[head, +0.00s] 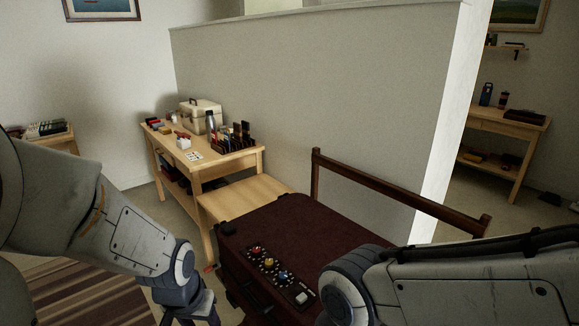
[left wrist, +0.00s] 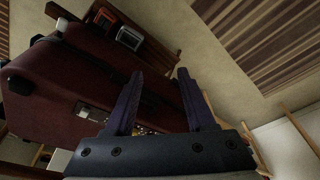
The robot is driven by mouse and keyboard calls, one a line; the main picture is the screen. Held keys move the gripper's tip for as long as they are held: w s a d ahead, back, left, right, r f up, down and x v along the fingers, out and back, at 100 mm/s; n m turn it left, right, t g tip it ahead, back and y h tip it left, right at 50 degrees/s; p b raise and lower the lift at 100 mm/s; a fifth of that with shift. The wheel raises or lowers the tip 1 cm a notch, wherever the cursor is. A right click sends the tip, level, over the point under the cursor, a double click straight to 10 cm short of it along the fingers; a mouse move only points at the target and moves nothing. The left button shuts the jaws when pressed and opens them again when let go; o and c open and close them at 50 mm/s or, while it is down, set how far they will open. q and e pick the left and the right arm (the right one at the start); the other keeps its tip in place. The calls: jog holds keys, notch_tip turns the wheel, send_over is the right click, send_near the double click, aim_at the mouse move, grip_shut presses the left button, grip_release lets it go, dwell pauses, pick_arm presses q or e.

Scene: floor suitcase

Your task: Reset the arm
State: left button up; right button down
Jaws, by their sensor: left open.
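My left gripper (left wrist: 158,82) is open, with its two purple fingers apart and nothing visible between them. In the head view my left arm comes in from the left, and the gripper shows only partly at the bottom edge, beside the suitcase. The dark red suitcase (head: 310,228) is shut and fills the lower middle. It also shows in the left wrist view (left wrist: 60,100), beyond the fingers. My right arm crosses the lower right of the head view, but its gripper is out of the picture.
A wooden table (head: 215,161) with a beige case (head: 200,115) and several small items stands behind the suitcase. A low wooden bench (head: 245,196) adjoins the suitcase. A wooden rail (head: 395,193) runs behind it. A striped rug (head: 85,295) lies at lower left.

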pick_arm(q)
jog(key=s+d+r+m+g, duration=0.1)
jog(key=s+d+r+m, duration=0.2)
jog(key=s+d, duration=0.35)
jog(key=s+d+r+m+g, duration=0.1)
jog(key=s+d+r+m, duration=0.25)
jog(key=s+d, duration=0.35)
notch_tip(320, 180, up, 12)
jog(key=a+p, duration=0.1)
jog(key=p, duration=1.1)
jog(key=shift+s+a+h, duration=0.2)
jog(key=shift+s+h, duration=0.1)
jog(key=shift+h, duration=0.1)
jog(key=shift+s, duration=0.1)
